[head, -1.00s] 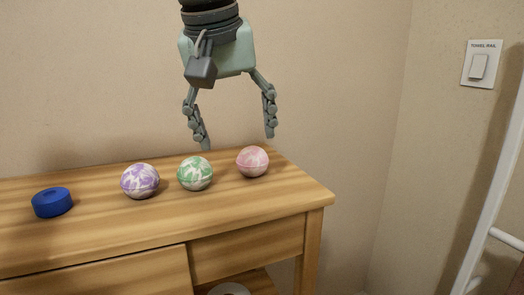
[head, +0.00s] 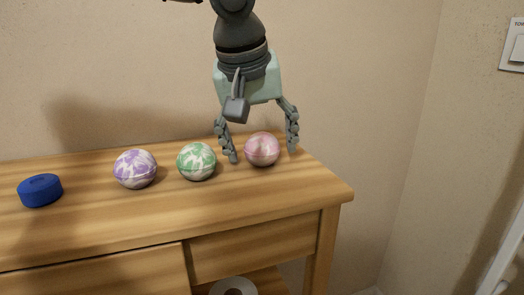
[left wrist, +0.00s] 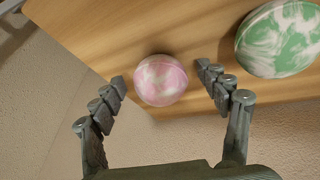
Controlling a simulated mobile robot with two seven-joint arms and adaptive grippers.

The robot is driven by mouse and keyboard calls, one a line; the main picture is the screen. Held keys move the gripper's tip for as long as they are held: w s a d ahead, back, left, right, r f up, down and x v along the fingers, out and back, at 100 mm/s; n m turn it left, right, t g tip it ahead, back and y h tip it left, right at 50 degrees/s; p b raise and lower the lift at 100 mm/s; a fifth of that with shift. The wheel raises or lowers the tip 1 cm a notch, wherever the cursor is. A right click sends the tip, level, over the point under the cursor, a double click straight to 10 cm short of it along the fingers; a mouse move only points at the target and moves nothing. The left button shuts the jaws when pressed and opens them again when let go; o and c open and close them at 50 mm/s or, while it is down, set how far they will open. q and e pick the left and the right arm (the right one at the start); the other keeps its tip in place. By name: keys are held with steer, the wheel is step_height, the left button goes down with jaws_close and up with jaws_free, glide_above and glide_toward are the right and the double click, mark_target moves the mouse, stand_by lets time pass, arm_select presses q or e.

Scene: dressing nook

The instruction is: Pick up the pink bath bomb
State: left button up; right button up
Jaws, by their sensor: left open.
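The pink bath bomb (head: 262,149), a pink and white marbled ball, rests on the wooden table near its right end. My left gripper (head: 262,156) is open, pointing down, with one finger to each side of the ball. In the left wrist view, the pink bath bomb (left wrist: 160,80) lies between the open fingertips of my left gripper (left wrist: 162,82), with a gap visible on each side. My right gripper is not in view.
A green and white ball (head: 196,161) sits close to the left finger, and a purple and white ball (head: 135,169) lies further left. A blue disc (head: 40,190) is at the far left. The wooden table (head: 270,205) is bare in front of the balls. A wall stands behind.

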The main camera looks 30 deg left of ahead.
arm_select(q)
steer(key=c, duration=1.3)
